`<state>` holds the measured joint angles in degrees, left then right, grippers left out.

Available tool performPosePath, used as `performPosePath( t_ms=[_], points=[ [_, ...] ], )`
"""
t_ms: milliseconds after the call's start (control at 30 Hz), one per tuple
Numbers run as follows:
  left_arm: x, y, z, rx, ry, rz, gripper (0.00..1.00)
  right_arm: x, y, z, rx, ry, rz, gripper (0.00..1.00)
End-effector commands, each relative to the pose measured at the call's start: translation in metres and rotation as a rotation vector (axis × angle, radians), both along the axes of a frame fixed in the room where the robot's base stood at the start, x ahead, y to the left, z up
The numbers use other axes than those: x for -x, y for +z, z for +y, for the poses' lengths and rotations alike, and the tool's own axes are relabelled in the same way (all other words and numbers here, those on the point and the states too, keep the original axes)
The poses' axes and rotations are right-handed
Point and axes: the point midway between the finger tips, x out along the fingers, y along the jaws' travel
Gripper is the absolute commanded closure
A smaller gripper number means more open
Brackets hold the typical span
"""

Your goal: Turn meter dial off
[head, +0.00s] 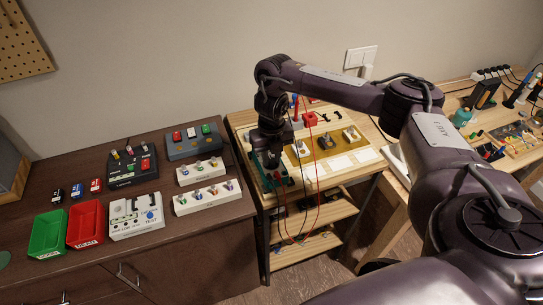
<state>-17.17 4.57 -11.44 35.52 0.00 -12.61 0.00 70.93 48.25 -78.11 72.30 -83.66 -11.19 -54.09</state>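A dark green device, which looks like the meter (275,183), lies at the front left of the light wooden stand. Red leads run up from this area and hang over the stand's front edge. My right arm comes in from the right, and my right gripper (272,160) points down over the device. The gripper hides most of the device, including any dial. The fingertips are too small and dark to tell whether they are open or shut, or touching it. My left gripper is not in view.
A tan board with small parts (327,144) and white cards (341,162) lie right of the gripper. A red block (310,119) stands behind. On the dark desk at left are a green bin (37,250), a red bin (72,238) and a white tester box (125,229).

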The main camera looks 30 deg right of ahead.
Motion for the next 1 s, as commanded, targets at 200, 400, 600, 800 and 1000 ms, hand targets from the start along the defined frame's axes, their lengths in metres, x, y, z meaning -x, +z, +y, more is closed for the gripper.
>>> performPosePath(
  t_ms=[200,400,600,800,1000],
  points=[
    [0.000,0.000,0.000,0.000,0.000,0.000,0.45,0.000,0.000,0.000,0.000,0.000,0.000,0.67],
    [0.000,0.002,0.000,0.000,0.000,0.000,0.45,0.000,0.005,0.000,0.000,0.000,-0.001,0.67],
    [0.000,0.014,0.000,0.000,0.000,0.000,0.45,-0.002,0.037,0.000,0.001,0.001,-0.005,0.67],
    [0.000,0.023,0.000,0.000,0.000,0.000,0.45,-0.001,0.066,0.000,0.002,0.001,-0.003,0.67],
    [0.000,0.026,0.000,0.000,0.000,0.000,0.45,0.000,0.078,0.000,0.000,-0.001,0.000,0.67]
  ],
)
